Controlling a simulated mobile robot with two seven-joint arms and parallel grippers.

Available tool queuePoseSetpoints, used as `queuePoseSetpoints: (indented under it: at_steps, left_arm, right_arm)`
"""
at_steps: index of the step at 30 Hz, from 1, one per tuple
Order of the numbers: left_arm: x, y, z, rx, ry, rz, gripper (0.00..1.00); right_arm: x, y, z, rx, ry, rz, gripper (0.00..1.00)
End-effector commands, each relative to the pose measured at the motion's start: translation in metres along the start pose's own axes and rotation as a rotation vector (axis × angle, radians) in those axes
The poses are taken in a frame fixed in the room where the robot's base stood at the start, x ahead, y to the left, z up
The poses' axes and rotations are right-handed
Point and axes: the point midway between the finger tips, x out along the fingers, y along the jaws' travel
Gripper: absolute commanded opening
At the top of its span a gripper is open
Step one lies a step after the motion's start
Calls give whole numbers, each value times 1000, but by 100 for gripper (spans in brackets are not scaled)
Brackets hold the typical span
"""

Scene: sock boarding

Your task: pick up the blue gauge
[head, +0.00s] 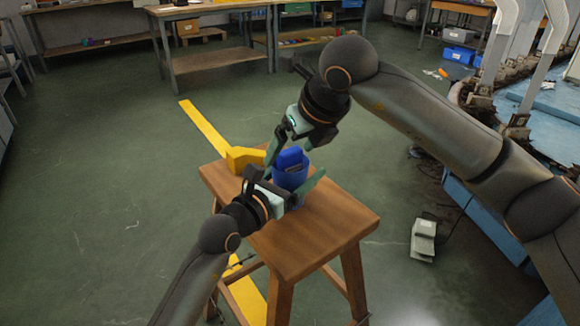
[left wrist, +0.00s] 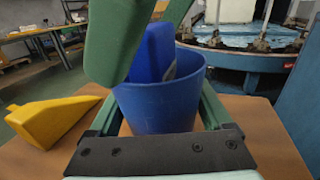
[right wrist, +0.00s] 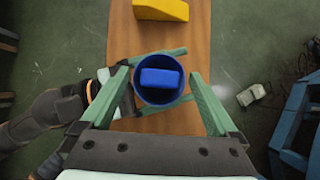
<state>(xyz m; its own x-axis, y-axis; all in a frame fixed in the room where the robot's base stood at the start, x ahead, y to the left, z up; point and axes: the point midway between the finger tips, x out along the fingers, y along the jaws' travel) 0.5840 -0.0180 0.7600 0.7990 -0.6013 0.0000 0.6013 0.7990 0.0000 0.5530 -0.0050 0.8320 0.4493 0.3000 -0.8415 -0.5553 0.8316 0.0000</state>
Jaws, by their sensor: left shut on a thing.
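The blue gauge (head: 289,158) is a block with rounded edges. It stands inside a blue cup (head: 291,179), its top above the rim in the head view. It also shows in the left wrist view (left wrist: 152,52) and from above in the right wrist view (right wrist: 160,78). My left gripper (left wrist: 163,112) is shut on the cup, with one finger along each side. My right gripper (right wrist: 160,90) is open over the cup, pointing down, its fingers apart on either side of the gauge and not touching it. One right finger hides part of the gauge in the left wrist view.
The cup is over a wooden stool (head: 330,225). A yellow wedge block (head: 246,158) lies on the stool's far left part, close to the cup. The front right of the stool top is bare. Workbenches stand far behind, and blue machinery (head: 480,215) is at the right.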

Motion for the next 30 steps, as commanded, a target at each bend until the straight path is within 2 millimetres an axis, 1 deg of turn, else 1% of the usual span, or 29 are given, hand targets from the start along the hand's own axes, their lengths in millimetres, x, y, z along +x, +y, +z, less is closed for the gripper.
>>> queuePoseSetpoints:
  at_steps: [1, 2, 25, 30]
  left_arm:
    - [0, 0, 0, 0, 0, 0, 29]
    - [0, 0, 0, 0, 0, 0, 29]
    - [0, 0, 0, 0, 0, 0, 29]
    - [0, 0, 0, 0, 0, 0, 29]
  right_arm:
    - [0, 0, 0, 0, 0, 0, 91]
    - [0, 0, 0, 0, 0, 0, 87]
    - [-1, 0, 0, 0, -1, 0, 1]
    - [-1, 0, 0, 0, -2, 0, 0]
